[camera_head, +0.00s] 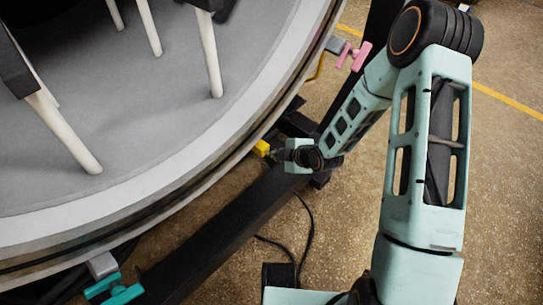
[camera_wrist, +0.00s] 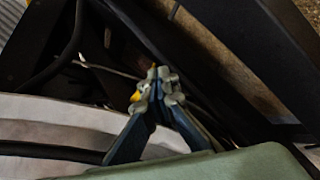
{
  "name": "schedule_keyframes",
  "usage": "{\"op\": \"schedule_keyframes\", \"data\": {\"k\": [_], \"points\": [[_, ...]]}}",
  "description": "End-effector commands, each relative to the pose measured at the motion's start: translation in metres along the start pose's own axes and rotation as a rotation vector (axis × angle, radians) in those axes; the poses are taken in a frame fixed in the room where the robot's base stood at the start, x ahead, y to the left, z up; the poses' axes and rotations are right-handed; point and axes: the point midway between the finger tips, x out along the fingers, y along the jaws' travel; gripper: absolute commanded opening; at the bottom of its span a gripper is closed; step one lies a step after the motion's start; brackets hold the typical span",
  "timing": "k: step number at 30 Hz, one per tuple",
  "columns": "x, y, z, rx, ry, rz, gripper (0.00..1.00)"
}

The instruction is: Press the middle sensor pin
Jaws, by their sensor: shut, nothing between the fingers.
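My gripper (camera_head: 274,152) is low beside the rim of the large round furnace door, its fingers largely hidden by its own body in the head view. In the wrist view my gripper (camera_wrist: 157,84) has its fingertips together with nothing between them. A small yellow part (camera_head: 261,148) shows just left of the gripper at the rim. A yellow bit (camera_wrist: 136,96) also shows right beside the fingertips in the wrist view; I cannot tell whether they touch.
The grey furnace disc (camera_head: 150,150) with white rods fills the left. A pink clamp (camera_head: 353,55) and a teal clamp (camera_head: 115,289) sit along its rim. A dark beam (camera_head: 215,235) runs diagonally below the gripper. Black cables (camera_head: 308,225) lie on the speckled floor, which is otherwise open at right.

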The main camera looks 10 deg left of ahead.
Motion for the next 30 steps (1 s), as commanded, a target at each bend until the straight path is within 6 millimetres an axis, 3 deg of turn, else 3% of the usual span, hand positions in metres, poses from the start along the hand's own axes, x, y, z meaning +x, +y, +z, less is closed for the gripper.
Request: {"op": "schedule_keyframes", "data": {"k": [30], "points": [[0.009,0.010,-0.012,-0.009,0.013,0.012,0.00]]}}
